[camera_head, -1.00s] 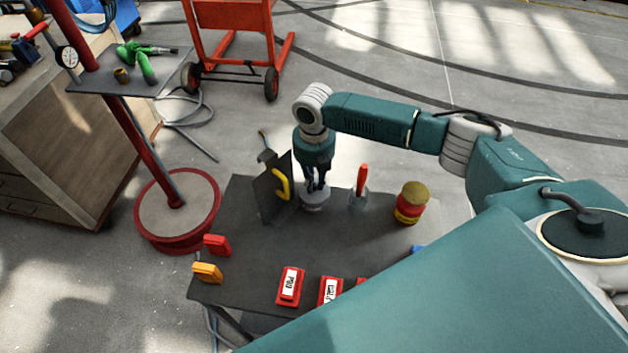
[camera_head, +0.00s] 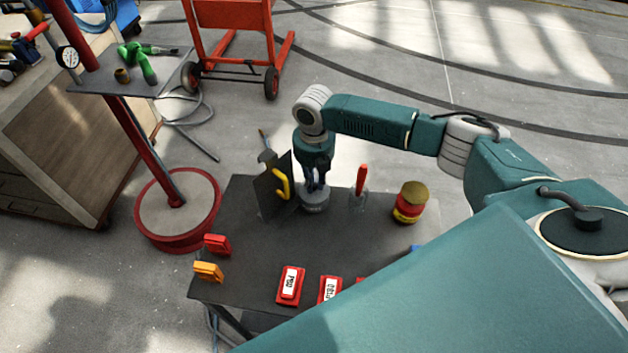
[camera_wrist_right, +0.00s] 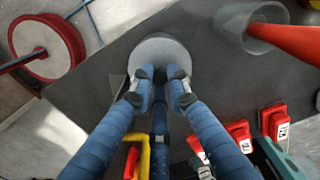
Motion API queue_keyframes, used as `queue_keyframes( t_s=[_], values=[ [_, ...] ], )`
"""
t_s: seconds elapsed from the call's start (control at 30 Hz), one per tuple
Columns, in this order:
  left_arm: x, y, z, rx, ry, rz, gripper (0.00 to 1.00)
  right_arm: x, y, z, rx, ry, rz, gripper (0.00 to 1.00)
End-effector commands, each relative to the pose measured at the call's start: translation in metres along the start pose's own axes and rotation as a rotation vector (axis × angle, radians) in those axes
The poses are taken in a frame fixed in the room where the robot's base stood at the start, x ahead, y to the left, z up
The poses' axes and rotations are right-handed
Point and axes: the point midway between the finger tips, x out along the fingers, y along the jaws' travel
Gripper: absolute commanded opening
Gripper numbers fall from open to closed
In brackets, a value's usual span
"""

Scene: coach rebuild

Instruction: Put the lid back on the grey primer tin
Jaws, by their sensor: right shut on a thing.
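My right gripper (camera_head: 316,187) points down over the dark table near its far edge. Its fingers are shut on the round grey lid (camera_wrist_right: 158,52), near the lid's middle in the right wrist view. In the head view the grey primer tin (camera_head: 314,205) is directly below the fingers, with the lid at its top. The fingers and the lid hide most of the tin from above. I cannot tell whether the lid is fully seated or just above the rim. My left gripper is not in view.
A dark upright panel with a yellow handle (camera_head: 281,184) stands close left of the tin. Red blocks (camera_head: 290,286) lie near the front. The table's middle is clear.

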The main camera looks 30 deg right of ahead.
Motion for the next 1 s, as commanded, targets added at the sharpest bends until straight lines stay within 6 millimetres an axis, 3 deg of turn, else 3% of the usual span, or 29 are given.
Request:
queue_keyframes(
  t_s=[0.97, 1.0],
  values=[
    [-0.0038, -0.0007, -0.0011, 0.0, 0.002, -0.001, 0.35, 0.001, 0.0, -0.0007, -0.001, 0.001, 0.0, 0.0],
    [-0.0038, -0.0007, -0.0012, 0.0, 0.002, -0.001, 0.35, 0.001, 0.0, -0.0007, -0.001, 0.001, 0.0, 0.2]
  ],
)
